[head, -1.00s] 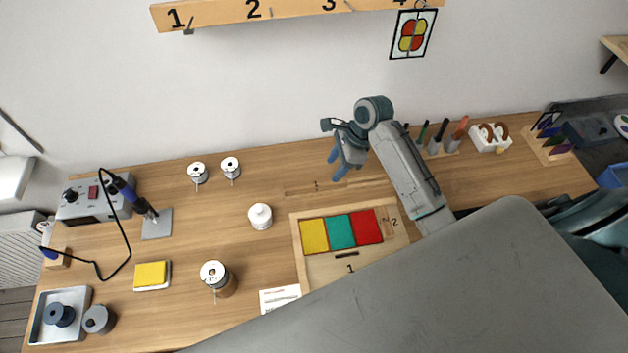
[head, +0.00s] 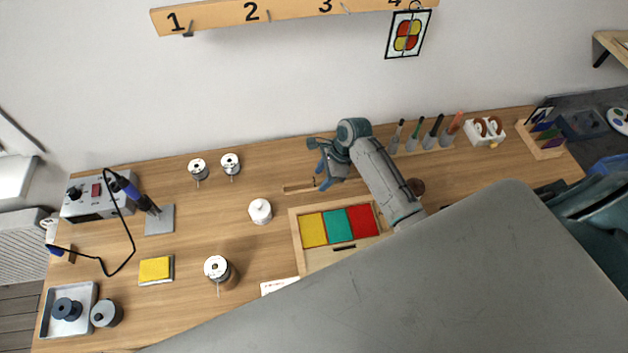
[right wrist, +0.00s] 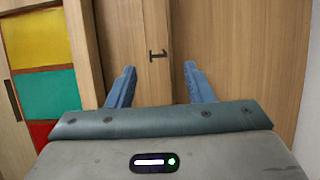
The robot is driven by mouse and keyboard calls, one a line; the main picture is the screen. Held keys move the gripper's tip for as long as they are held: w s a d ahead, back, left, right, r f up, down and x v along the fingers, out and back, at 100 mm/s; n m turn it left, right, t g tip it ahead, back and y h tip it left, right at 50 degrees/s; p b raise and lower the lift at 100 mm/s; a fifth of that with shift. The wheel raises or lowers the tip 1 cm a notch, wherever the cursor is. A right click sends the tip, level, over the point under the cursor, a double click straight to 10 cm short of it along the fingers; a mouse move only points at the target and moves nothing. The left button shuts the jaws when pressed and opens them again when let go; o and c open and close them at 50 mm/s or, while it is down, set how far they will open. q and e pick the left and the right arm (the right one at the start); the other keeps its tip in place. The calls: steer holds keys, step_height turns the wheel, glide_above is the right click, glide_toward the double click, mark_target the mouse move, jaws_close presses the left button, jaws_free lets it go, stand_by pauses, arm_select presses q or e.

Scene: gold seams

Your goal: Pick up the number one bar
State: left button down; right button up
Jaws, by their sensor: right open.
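The number one bar (head: 298,189) is a thin wooden strip lying flat on the bench, just behind the tray of coloured glass. In the right wrist view the bar (right wrist: 156,75) runs away from me, with a dark "1" on it. My right gripper (head: 322,176) is open, its blue fingers over the bar's right end in the head view. In the right wrist view the open fingertips (right wrist: 159,73) stand either side of the bar, with clear gaps; their height above it is hard to tell. My left gripper is not in view.
The wooden tray (head: 295,237) holds yellow, teal and red panes and lies close in front of the bar. A white bottle (head: 260,211) stands left of it. Two solder spools (head: 198,169) (head: 230,164) stand further back. A tool rack (head: 425,148) stands to the right.

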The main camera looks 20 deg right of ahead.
steer(key=shift+f, duration=0.25)
stand_by(0.3)
jaws_close()
